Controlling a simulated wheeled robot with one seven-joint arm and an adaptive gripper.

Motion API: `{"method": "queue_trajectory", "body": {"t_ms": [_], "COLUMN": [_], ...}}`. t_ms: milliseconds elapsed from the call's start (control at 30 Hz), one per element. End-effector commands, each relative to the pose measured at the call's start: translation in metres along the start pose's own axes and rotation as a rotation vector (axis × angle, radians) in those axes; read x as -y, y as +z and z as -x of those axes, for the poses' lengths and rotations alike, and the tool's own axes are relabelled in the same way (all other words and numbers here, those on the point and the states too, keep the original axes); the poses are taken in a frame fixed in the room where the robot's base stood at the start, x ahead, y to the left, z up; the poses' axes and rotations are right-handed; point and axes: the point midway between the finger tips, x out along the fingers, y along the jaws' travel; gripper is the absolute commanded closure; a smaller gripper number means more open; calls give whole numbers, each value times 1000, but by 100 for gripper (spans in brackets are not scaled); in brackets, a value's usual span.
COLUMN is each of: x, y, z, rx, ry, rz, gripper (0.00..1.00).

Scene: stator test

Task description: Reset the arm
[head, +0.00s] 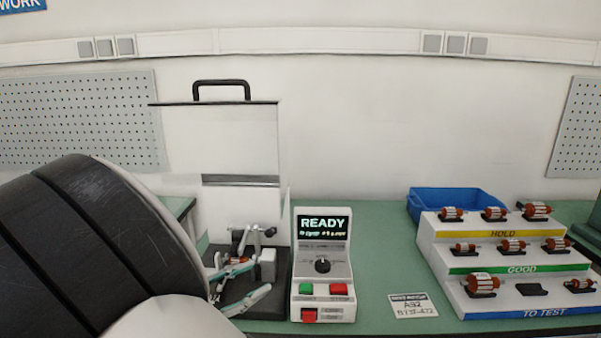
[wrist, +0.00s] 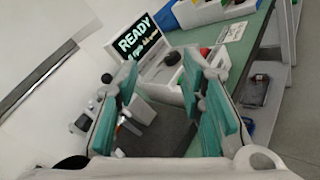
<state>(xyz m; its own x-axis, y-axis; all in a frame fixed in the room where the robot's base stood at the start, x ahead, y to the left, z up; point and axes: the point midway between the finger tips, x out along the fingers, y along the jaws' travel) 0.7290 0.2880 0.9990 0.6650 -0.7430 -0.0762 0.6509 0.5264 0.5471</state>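My gripper (head: 240,285) is low over the black base of the test fixture (head: 268,302), left of the control box, partly hidden by my arm. In the wrist view its two teal-padded fingers (wrist: 155,100) stand wide apart, with no part clearly held between them. A clamp lever and a light grey block (head: 267,266) rise from the fixture. A small reddish part shows close to the fingers in the head view; I cannot tell whether it sits in the fixture. The white guard panel with a black handle (head: 221,91) stands raised above the fixture.
The control box (head: 323,267) reads READY. A label card (head: 413,306) lies right of it. The stepped rack (head: 440,262) holds several wound parts; its TO TEST row has an empty middle cradle (head: 532,289). A blue bin (head: 428,196) stands behind. The green bench (head: 380,250) is clear between.

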Motion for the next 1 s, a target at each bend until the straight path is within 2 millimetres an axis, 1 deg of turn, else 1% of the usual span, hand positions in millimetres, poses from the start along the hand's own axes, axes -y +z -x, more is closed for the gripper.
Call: {"method": "queue_trajectory", "body": {"t_ms": [33, 67, 100, 167, 200, 300, 433, 533, 667, 700, 800, 1000], "x": [4, 7, 13, 24, 33, 56, 88, 112, 141, 150, 170, 203], "y": [16, 24, 37, 58, 72, 105, 147, 178, 215, 226, 250, 293], "z": [-16, -24, -36, -55, -66, -88, -106, -113, -114, -112, -106, -84], "rx": [-12, -20, -34, -57, -75, -115, -168, -206, -254, -268, -301, -357], "ry": [-67, -105, -166, -265, -331, -492, -683, -817, -973, -1016, -1114, -1267], "rz": [-23, -35, -57, -95, -124, -203, -324, -429, -580, -631, -760, -1044], "gripper": [64, 64, 64, 64, 64, 64, 64, 64, 64, 64, 64, 64]}}
